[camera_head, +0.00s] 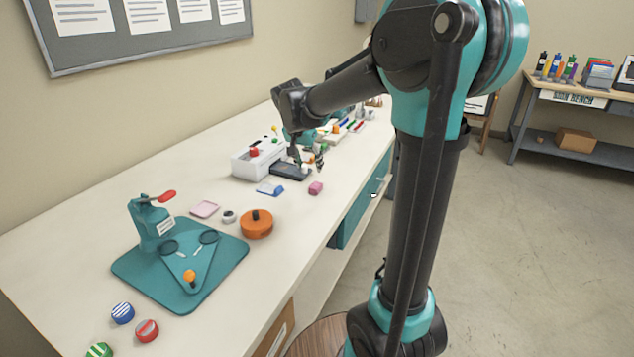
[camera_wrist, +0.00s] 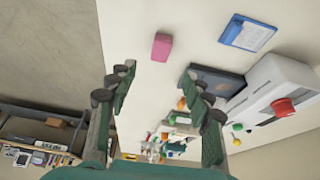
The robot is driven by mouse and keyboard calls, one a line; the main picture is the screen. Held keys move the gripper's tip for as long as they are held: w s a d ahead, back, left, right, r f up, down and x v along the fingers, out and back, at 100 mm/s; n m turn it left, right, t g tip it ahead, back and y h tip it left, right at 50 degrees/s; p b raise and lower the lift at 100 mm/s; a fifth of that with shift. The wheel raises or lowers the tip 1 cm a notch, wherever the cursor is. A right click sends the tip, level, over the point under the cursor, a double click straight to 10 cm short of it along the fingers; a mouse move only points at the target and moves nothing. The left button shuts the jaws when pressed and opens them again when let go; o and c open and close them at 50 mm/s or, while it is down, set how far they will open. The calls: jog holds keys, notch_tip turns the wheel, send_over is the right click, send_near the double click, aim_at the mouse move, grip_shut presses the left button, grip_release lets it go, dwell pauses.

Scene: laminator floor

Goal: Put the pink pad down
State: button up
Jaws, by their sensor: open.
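A small pink block (camera_head: 316,188), which looks like the pink pad, lies on the white bench top near its front edge. The pink block also shows in the wrist view (camera_wrist: 162,47), beyond my fingertips and apart from them. My gripper (camera_head: 308,161) is above the bench, just behind the block in the head view. In the wrist view its two fingers (camera_wrist: 158,82) are spread wide with nothing between them. A flat pale pink piece (camera_head: 205,209) lies farther left on the bench.
A dark tray (camera_head: 290,171) adjoins a white machine with a red knob (camera_head: 256,160). A blue card (camera_head: 270,188) lies left of the pink block. An orange round container (camera_head: 257,224) and a teal press (camera_head: 155,226) stand nearer. Bare bench surrounds the block.

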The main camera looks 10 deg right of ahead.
jog(key=s+d+f+n+y, duration=0.1)
jog(key=s+d+f+n, duration=0.1)
jog(key=s+f, duration=0.3)
jog(key=s+d+f+n, duration=0.2)
jog(key=s+f, duration=0.3)
jog(key=s, duration=0.7)
jog(key=s+d+f+n+y, duration=0.1)
jog(key=s+d+f+n, duration=0.2)
jog(key=s, duration=0.6)
notch_tip(320, 180, down, 2)
jog(key=shift+f+t+y, duration=0.25)
jog(key=shift+t+y, duration=0.05)
jog(key=shift+o, duration=0.5)
jog(key=shift+s, duration=0.1)
